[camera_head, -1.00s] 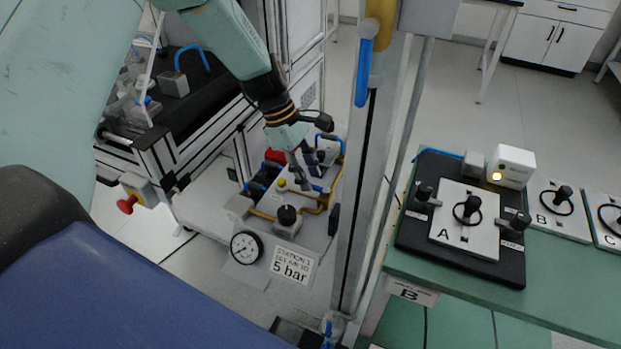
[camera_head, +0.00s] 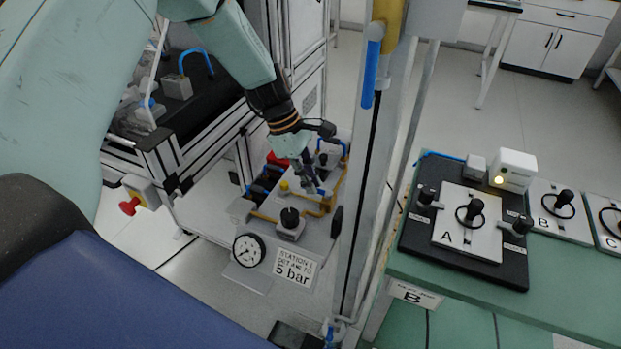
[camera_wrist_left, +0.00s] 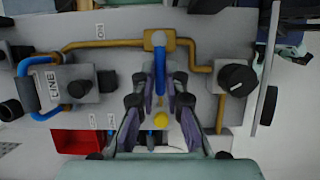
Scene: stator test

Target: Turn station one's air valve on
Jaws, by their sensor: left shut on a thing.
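Station one's air valve is a brass body on a brass pipe with a blue lever (camera_wrist_left: 160,72), seen in the left wrist view. The lever lies across the pipe, pointing toward my gripper's base. An "ON" label (camera_wrist_left: 100,30) stands beside the pipe, left of the valve. My left gripper (camera_wrist_left: 159,88) has its fingers on both sides of the lever, shut on it. In the head view the left gripper (camera_head: 314,186) reaches down to the station panel (camera_head: 318,238) and hides most of the valve. My right gripper is not in view.
A black knob (camera_wrist_left: 237,77) is right of the valve, a grey "LINE" block (camera_wrist_left: 70,84) left, and a yellow button (camera_wrist_left: 160,118) close below the fingers. A gauge (camera_head: 249,250) and a "5 bar" sign (camera_head: 294,268) are at the panel's front. A metal post (camera_head: 362,190) stands right.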

